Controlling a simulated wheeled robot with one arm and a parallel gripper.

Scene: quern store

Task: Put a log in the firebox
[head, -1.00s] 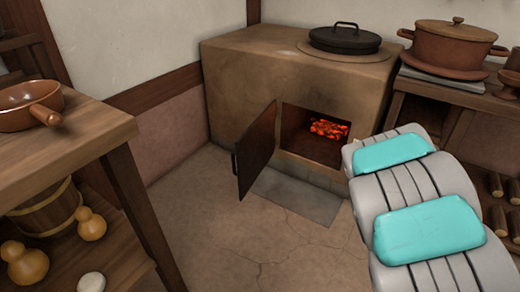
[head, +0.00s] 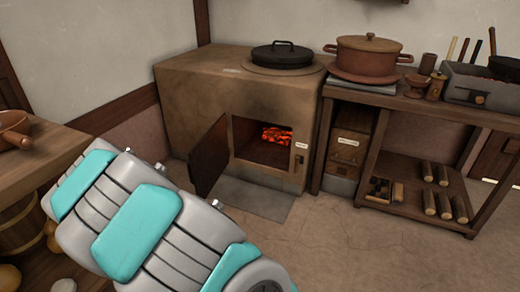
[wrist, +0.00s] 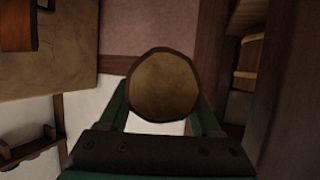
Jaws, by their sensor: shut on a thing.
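The clay stove's firebox (head: 270,152) is open in the head view, with glowing red embers inside. Its dark door (head: 209,157) is swung out to the left. In the wrist view, my gripper (wrist: 163,100) is shut on a log (wrist: 164,84), whose round cut end faces the camera. The gripper and held log are not in the head view; only my arm shows there, in front of the stove at lower left. Several other logs (head: 445,207) lie on the lower shelf at the right.
A shelf table (head: 425,112) with a lidded clay pot (head: 367,58) stands right of the stove. A wooden table (head: 50,150) with a brown pan (head: 14,130) is at the left. The floor (head: 335,235) before the stove is clear, apart from a grey slab (head: 240,197).

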